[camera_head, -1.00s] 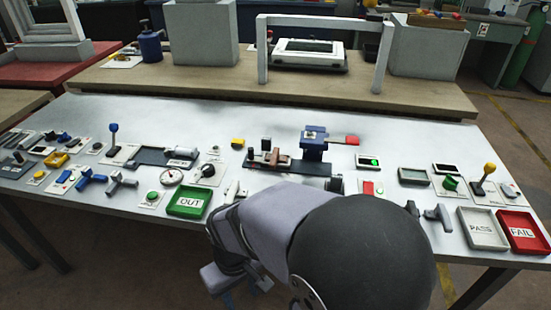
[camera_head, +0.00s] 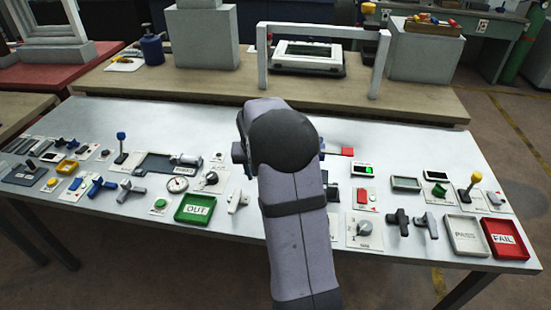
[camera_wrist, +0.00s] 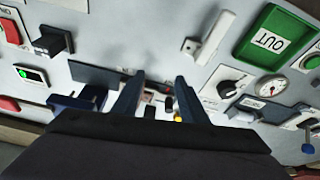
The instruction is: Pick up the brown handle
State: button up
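My gripper (camera_wrist: 160,77) is open in the wrist view, its two dark blue fingers apart. Small parts of the bench fixture show between and beyond the fingers, with a small reddish-brown patch (camera_wrist: 166,88) among them. I cannot tell for sure that this patch is the brown handle. The fixture's blue clamp (camera_wrist: 82,100) lies left of the fingers. In the head view my arm hides the fixture and my fingers, and only the clamp's red end (camera_head: 347,151) shows to the right.
The green OUT tray (camera_head: 194,209) lies left of my arm, with a white T-shaped handle (camera_head: 237,198) close by. Dark (camera_head: 398,221) and grey (camera_head: 427,223) T-handles lie on the right, beside the PASS (camera_head: 467,236) and FAIL (camera_head: 504,239) trays. A white frame (camera_head: 262,60) stands behind.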

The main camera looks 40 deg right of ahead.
jog(key=shift+m+h, duration=0.4)
jog(key=shift+m, duration=0.5)
jog(key=w+d, duration=0.1)
jog(key=d, duration=0.1)
jog(key=w+d+r, duration=0.1)
jog(key=d, duration=0.1)
jog(key=w+d+p, duration=0.1)
jog(key=d, duration=0.2)
jog(key=shift+d+r, duration=0.1)
jog(key=shift+r, duration=0.1)
jog(key=shift+p+x, duration=1.7)
jog(key=shift+x, duration=1.95)
jog(key=shift+w, duration=0.15)
grip_shut()
